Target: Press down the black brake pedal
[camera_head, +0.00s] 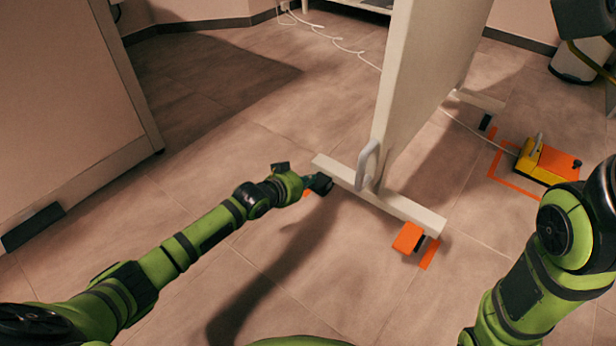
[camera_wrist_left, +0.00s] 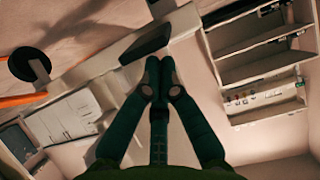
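In the left wrist view the black brake pedal (camera_wrist_left: 145,43) is a dark wedge on the foot of a pale stand, just beyond my fingertips. Whether they touch it I cannot tell. In the head view my left gripper (camera_head: 309,182) is low at the left end of the foot bar (camera_head: 400,207) of the white upright panel. The dark gripper parts and the pedal run together there, so the pedal is mostly hidden. In the left wrist view the fingertips of my left gripper (camera_wrist_left: 160,75) are together with nothing seen between them. My right gripper is out of view.
An orange pedal (camera_head: 408,237) sits at the bar's right end. The white panel (camera_head: 420,75) with a grey handle (camera_head: 366,165) rises above the bar. A yellow and orange foot unit (camera_head: 548,162) stands at right. A large pale cabinet (camera_head: 70,90) is at left; floor between is clear.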

